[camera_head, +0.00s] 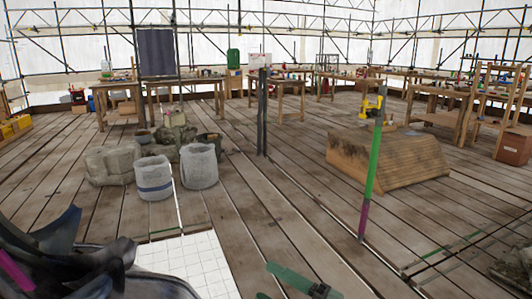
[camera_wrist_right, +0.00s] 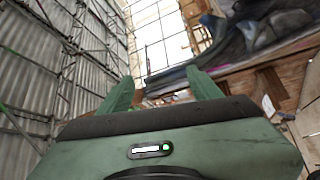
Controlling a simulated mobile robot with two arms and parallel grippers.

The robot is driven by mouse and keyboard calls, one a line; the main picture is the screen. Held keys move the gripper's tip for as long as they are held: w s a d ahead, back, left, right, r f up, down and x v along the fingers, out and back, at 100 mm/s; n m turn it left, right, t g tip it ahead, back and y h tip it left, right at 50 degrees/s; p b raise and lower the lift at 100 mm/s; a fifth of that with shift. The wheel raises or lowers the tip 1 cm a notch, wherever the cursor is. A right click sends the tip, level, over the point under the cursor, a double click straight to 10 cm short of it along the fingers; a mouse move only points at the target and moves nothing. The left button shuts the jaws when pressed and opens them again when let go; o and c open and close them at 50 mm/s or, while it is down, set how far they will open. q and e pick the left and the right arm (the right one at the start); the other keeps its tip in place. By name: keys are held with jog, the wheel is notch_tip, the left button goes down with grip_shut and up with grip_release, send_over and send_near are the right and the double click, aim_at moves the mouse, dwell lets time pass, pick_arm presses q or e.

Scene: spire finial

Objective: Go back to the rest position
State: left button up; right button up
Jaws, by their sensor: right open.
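My right gripper (camera_head: 272,282) shows at the bottom edge of the head view, cut off by the frame. In the right wrist view its two green fingers (camera_wrist_right: 162,92) stand well apart with nothing between them, so it is open and empty. A dark, curved, blue-grey form (camera_head: 70,250) with a magenta piece fills the lower left of the head view. A similar dark form (camera_wrist_right: 262,35) shows beyond the fingers in the wrist view. I cannot tell what it is. My left gripper does not show.
A white gridded sheet (camera_head: 190,262) lies between the dark form and my right gripper. A green and magenta pole (camera_head: 372,170) stands to the right, before a wooden block (camera_head: 385,158). Two grey bags (camera_head: 155,177) stand ahead left. Workbenches line the back; the plank floor between is mostly clear.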

jog(key=w+d+f+m+t+h, duration=0.2)
jog(key=d+m+t+h, duration=0.6)
jog(key=d+m+h, duration=0.7)
jog(key=s+d+f+m+g+h, duration=0.3)
jog(key=s+d+f+m+g, duration=0.15)
jog(key=f+m, duration=0.35)
jog(key=s+f+m+g+y, duration=0.1)
jog(key=s+f+g, duration=0.4)
jog(key=s+f, duration=0.45)
jog(key=s+f+g+y, duration=0.1)
jog(key=s+f+g, duration=0.5)
jog(key=s, duration=0.7)
notch_tip(320, 180, down, 21)
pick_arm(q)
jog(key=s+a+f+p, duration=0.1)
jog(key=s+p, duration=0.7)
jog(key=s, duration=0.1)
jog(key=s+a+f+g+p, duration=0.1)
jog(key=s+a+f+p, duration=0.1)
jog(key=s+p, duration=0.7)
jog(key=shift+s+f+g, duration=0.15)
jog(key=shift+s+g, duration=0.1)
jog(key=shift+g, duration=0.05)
pick_arm(e)
jog(key=s+d+f+g, duration=0.2)
jog(key=s+f, duration=0.1)
jog(key=s, duration=1.5)
jog(key=shift+s+d+h, duration=0.2)
jog(key=shift+s+h, duration=0.1)
jog(key=shift+s, duration=0.05)
